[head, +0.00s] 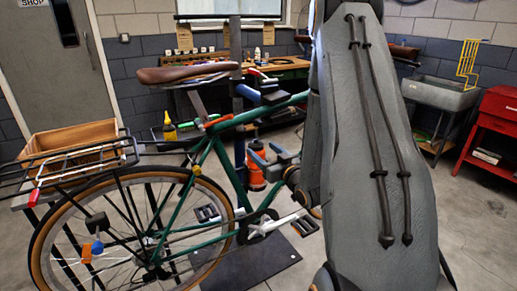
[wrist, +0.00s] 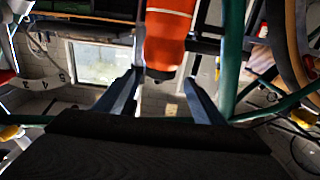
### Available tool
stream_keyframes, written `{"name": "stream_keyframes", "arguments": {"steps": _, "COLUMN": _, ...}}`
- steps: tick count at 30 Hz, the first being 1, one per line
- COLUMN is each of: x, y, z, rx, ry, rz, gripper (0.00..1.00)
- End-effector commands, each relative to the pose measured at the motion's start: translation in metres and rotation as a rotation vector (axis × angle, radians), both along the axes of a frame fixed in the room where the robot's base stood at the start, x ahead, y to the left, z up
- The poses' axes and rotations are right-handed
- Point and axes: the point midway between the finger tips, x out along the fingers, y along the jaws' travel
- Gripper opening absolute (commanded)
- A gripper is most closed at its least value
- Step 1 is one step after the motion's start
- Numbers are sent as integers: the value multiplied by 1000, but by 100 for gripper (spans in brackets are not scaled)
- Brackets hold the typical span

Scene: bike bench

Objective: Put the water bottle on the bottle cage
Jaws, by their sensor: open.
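The orange water bottle (head: 257,168) stands roughly upright beside the green bike frame (head: 226,166) in the head view, low in the frame's open middle. In the wrist view, which looks upside down, the bottle (wrist: 168,35) is just beyond my fingertips, close to a green tube (wrist: 233,55). My gripper (head: 263,157) is at the bottle's upper part in the head view.
A bike stand post (head: 236,75) rises behind the bike. A brown saddle (head: 186,73) and a wooden crate (head: 70,139) are at left. A pedal (head: 305,226) juts out below my gripper. A workbench (head: 285,64), grey sink (head: 440,93) and red cabinet (head: 492,130) stand behind.

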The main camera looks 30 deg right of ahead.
Motion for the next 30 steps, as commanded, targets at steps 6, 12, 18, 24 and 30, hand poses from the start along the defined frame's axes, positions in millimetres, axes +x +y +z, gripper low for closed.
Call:
{"name": "stream_keyframes", "arguments": {"steps": 6, "x": -42, "y": -2, "z": -1, "rx": 1, "ry": 1, "rz": -3, "gripper": 63}}
{"name": "stream_keyframes", "arguments": {"steps": 12, "x": -62, "y": -3, "z": -1, "rx": 0, "ry": 1, "rz": -1, "gripper": 63}}
{"name": "stream_keyframes", "arguments": {"steps": 18, "x": -54, "y": 10, "z": -9, "rx": -32, "ry": 107, "rz": 4, "gripper": 63}}
{"name": "stream_keyframes", "arguments": {"steps": 24, "x": -46, "y": 39, "z": -35, "rx": -94, "ry": 419, "rz": -14, "gripper": 63}}
{"name": "stream_keyframes", "arguments": {"steps": 30, "x": -74, "y": 72, "z": -51, "rx": -117, "ry": 747, "rz": -51, "gripper": 63}}
